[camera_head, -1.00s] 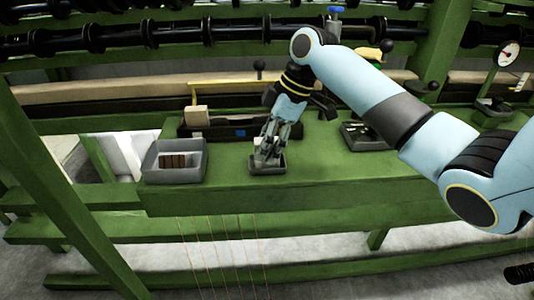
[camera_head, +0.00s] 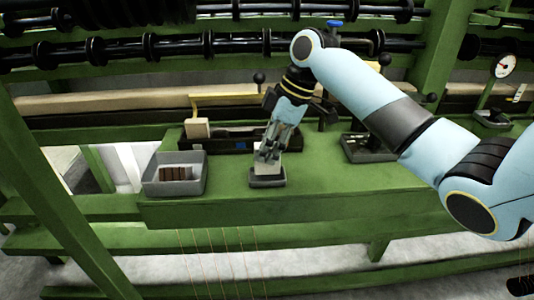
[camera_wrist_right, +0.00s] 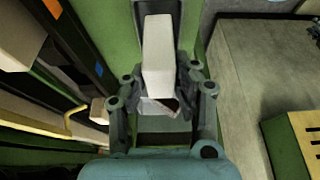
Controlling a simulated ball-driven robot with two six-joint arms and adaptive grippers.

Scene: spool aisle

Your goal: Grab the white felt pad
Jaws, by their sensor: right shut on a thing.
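The white felt pad (camera_head: 266,171) is a pale block at the small grey tray (camera_head: 267,182) on the green bench. My right gripper (camera_head: 268,155) points down over this tray and is shut on the pad. In the right wrist view the white pad (camera_wrist_right: 158,50) stands out between the two fingers of my right gripper (camera_wrist_right: 158,85). The pad's gripped end is partly hidden by the fingers. I cannot tell whether its lower end touches the tray. My left gripper does not show.
A larger grey bin (camera_head: 175,186) with brown blocks stands to the left. A beige block (camera_head: 197,129) and a yellow bar (camera_head: 228,97) are behind. Another dark tray (camera_head: 367,149) lies to the right. The bench front (camera_head: 330,185) right of the small tray is clear.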

